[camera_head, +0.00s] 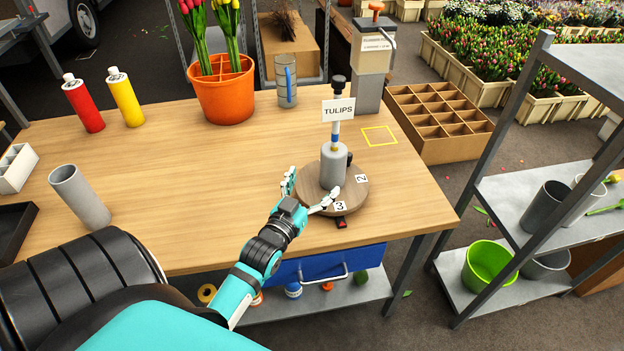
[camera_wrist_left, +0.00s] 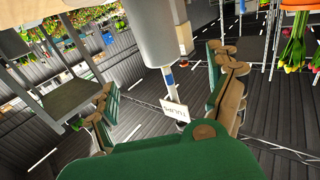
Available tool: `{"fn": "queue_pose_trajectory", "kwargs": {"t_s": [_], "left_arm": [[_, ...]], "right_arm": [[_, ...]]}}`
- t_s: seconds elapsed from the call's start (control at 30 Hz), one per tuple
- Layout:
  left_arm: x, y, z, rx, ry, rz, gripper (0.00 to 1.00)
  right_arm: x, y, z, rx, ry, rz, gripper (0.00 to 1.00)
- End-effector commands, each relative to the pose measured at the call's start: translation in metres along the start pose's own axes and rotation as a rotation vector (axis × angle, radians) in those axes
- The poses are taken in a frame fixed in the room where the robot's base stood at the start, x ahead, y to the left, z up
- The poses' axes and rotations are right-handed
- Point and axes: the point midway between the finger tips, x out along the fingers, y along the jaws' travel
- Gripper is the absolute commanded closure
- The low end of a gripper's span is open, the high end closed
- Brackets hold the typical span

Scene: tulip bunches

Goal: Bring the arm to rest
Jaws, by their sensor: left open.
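My left gripper (camera_head: 308,191) is open at the front of the round wooden turntable (camera_head: 359,198) on the workbench. Its fingers point toward the grey cylinder (camera_head: 333,172), which stands upright on the turntable and carries a post with a TULIPS sign (camera_head: 338,109). In the head view one finger is left of the cylinder and one is at its lower front; whether they touch it I cannot tell. In the left wrist view the open fingers of the gripper (camera_wrist_left: 162,78) lie on either side of the cylinder (camera_wrist_left: 170,35), with a gap visible. My right gripper is not in view.
An orange pot (camera_head: 225,95) with tulips, a clear cylinder (camera_head: 286,80) and a grey dispenser (camera_head: 371,75) stand at the back of the bench. Red (camera_head: 83,105) and yellow (camera_head: 126,100) bottles and a grey tube (camera_head: 80,198) stand left. A metal shelf (camera_head: 540,190) is right.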

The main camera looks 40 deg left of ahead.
Motion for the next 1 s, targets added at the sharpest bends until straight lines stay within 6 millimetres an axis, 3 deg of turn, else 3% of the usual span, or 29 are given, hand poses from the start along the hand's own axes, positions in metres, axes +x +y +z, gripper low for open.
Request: {"fn": "queue_pose_trajectory", "kwargs": {"t_s": [0.47, 0.63, 0.73, 0.8, 1.0], "left_arm": [[0.0, 0.001, 0.0, 0.0, -0.003, 0.001, 0.1], [-0.011, 0.02, 0.018, 0.015, -0.135, 0.039, 0.1], [-0.035, 0.045, 0.042, 0.044, -0.327, 0.09, 0.1], [-0.061, 0.063, 0.06, 0.073, -0.483, 0.129, 0.1], [-0.13, 0.089, 0.087, 0.14, -0.801, 0.2, 0.1]], "right_arm": [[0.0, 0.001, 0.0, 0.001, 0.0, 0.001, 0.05], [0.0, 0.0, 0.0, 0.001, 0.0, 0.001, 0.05], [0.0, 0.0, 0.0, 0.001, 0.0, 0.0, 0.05], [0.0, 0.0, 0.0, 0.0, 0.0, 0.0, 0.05], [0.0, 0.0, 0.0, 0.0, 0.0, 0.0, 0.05]]}}
